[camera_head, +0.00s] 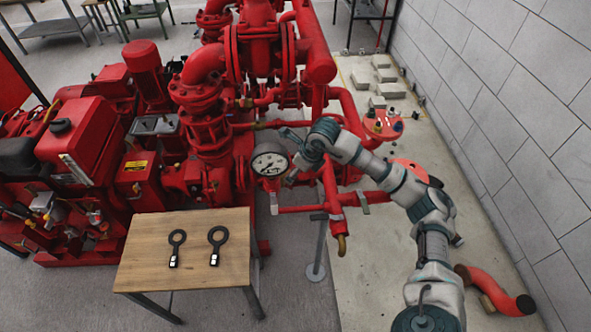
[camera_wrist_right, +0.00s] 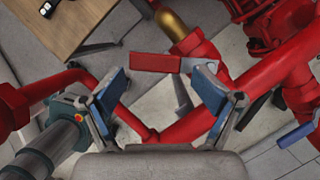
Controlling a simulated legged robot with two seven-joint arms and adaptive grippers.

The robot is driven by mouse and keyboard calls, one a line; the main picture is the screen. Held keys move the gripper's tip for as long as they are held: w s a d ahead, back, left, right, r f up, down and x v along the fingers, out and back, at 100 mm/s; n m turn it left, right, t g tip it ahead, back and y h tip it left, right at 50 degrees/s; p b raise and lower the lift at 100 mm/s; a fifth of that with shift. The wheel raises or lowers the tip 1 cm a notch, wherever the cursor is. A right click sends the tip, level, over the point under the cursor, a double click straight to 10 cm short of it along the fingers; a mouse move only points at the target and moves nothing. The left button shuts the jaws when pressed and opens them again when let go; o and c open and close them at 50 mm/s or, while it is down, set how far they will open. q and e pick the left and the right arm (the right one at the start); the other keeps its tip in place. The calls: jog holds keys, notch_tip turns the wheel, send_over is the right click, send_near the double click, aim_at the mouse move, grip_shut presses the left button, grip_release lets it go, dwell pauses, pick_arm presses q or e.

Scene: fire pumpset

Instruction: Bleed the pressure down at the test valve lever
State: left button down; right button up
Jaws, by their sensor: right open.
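The test valve lever, a flat red handle (camera_wrist_right: 157,62) on a silver stem, shows in the right wrist view beside a red pipe with a brass outlet end (camera_wrist_right: 172,24). The brass outlet also shows in the head view (camera_head: 341,246), low in front of the red pipework. My right gripper (camera_wrist_right: 162,84) is open, its two blue-padded fingers spread on either side of the red handle in the picture. I see no contact, and the depth between them is unclear. In the head view my right gripper (camera_head: 288,156) is beside the pressure gauge (camera_head: 269,163). My left gripper is not in view.
A wooden table (camera_head: 190,228) with two black ring-ended tools (camera_head: 217,244) stands at the front left. Red pipes (camera_head: 330,185) crowd the gripper. A blue lever (camera_wrist_right: 296,135) is at the right in the wrist view. A block wall (camera_head: 510,110) is on the right.

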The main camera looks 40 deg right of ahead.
jog(key=shift+d+r, duration=0.1)
jog(key=shift+r, duration=0.15)
jog(key=v, duration=1.2)
jog(key=shift+f, duration=0.1)
